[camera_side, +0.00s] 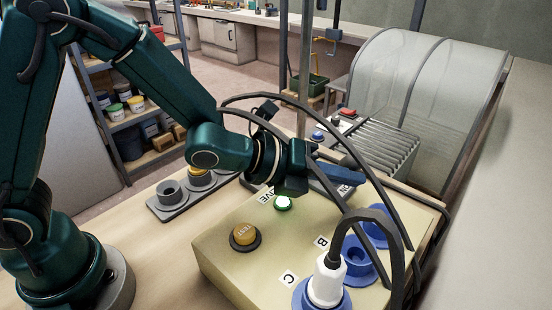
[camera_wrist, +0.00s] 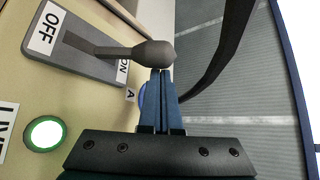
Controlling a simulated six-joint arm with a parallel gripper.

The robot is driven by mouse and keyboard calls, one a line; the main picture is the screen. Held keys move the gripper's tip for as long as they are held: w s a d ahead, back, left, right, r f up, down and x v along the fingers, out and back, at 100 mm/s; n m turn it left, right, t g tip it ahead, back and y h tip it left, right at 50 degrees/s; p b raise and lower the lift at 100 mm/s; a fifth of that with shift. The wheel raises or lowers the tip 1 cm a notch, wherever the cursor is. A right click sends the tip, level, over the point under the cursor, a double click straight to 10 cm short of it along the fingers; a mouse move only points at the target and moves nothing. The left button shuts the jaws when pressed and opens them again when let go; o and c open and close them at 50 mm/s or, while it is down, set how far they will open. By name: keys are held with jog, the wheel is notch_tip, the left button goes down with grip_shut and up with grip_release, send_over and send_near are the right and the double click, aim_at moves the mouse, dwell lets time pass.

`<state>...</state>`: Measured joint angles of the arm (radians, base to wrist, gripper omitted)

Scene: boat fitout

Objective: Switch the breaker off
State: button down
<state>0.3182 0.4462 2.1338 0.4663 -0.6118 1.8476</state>
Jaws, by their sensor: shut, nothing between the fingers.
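The breaker's dark lever (camera_wrist: 153,53) shows in the wrist view on a grey plate (camera_wrist: 95,65) with an OFF label (camera_wrist: 48,28) at one end and an ON label (camera_wrist: 123,67) at the other. The lever stands out from the slot near the ON end. My gripper (camera_wrist: 163,75) is shut and empty, its blue fingertips right at the lever's knob; I cannot tell whether they touch. In the side view my gripper (camera_side: 360,178) is over the far part of the beige box (camera_side: 225,255) and hides most of the breaker.
A green lamp (camera_side: 283,203) marked LIVE is lit on the box; it also shows in the wrist view (camera_wrist: 44,133). A TEST button (camera_side: 244,235), blue sockets (camera_side: 358,262) and a white plug (camera_side: 327,281) with a looping black cable (camera_side: 372,215) stand nearby.

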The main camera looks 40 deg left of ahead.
aim_at(345, 162)
jog(key=shift+a+r+n+h, duration=0.3)
jog(key=shift+a+n+h, duration=0.1)
jog(key=shift+a+h, duration=0.1)
dwell(0.6)
jog(key=shift+w+a+r+n+t+h, duration=0.1)
jog(key=shift+a+r+n+t+h, duration=0.15)
jog(key=shift+a+n+t+h, duration=0.25)
jog(key=shift+a+r+n+t+h, duration=0.2)
jog(key=shift+a+n+t+h, duration=0.15)
jog(key=shift+a+n, duration=0.2)
jog(key=a+n, duration=0.1)
jog(key=a+n+t+h, duration=0.1)
jog(key=a+n+h, duration=0.1)
jog(key=shift+r+t, duration=0.25)
jog(key=shift+t, duration=0.1)
jog(key=shift+a+f, duration=0.1)
jog(key=shift+a, duration=0.85)
jog(key=shift+a+f, duration=0.35)
jog(key=shift+a, duration=0.5)
jog(key=shift+a+f, duration=0.1)
jog(key=shift+a, duration=0.05)
jog(key=shift+a, duration=0.1)
jog(key=v, duration=0.5)
